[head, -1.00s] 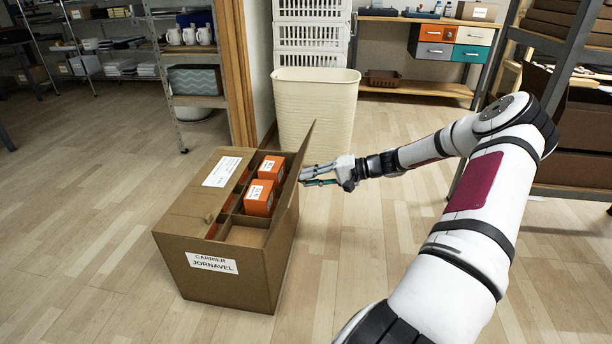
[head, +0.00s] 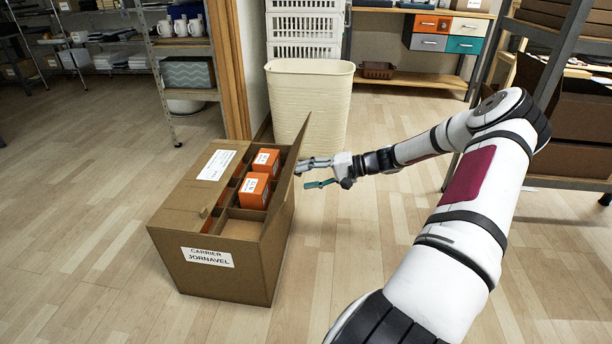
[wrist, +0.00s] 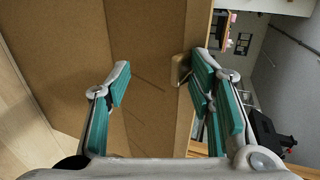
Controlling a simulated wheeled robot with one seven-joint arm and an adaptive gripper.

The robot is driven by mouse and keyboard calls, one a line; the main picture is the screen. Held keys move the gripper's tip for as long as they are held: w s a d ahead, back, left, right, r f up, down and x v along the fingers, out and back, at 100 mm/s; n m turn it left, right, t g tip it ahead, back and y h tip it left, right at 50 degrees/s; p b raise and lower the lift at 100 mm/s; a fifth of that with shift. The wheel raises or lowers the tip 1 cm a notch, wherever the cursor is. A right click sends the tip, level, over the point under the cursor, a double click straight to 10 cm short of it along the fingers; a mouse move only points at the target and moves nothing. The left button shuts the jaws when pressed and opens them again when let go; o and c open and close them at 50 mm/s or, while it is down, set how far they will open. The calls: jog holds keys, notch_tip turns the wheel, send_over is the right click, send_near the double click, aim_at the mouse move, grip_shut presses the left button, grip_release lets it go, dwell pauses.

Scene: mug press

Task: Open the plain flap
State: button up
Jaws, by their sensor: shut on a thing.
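A brown carton (head: 222,275) stands on the floor in the head view. Its left flap (head: 190,205) carries a white label and lies over the left part. In the wrist view, brown cardboard (wrist: 150,60) fills the middle behind the teal-padded fingers (wrist: 163,75), with a small tab near the right fingers.
A cream bin (head: 308,95) stands close behind the carton, with white crates behind it. Shelving (head: 560,110) is at the right and a shelf rack (head: 165,90) at the back left. The floor (head: 80,215) left and in front of the carton is clear.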

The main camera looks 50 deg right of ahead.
jog(key=v, duration=1.1)
